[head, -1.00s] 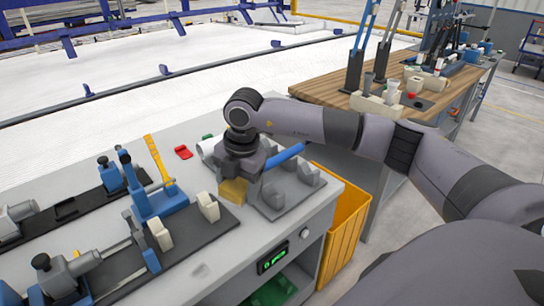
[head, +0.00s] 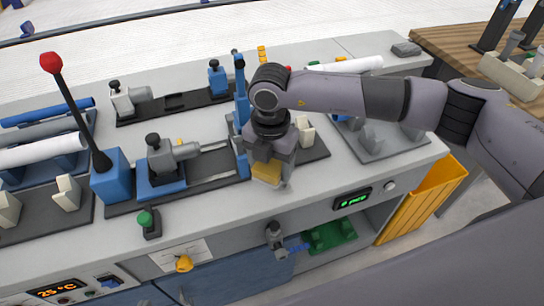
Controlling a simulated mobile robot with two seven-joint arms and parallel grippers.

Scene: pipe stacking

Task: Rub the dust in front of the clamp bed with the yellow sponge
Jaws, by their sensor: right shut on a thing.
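My right gripper (head: 270,177) is shut on the yellow sponge (head: 264,172). It points down at the front right end of the clamp bed (head: 215,174), a dark plate with a grey clamp (head: 174,155) and a blue upright block. The sponge is partly hidden by the fingers. I cannot tell whether it touches the worktop or the plate edge. I cannot make out any dust on the grey worktop (head: 205,215) in front of the bed. My left gripper is not in view.
A blue box with a red-knobbed lever (head: 76,110) and a green-knobbed switch (head: 150,223) stand left of the gripper. White pipes lie at left (head: 40,151) and back right (head: 345,65). The worktop's front edge is close below the gripper. A yellow bin (head: 425,200) stands at right.

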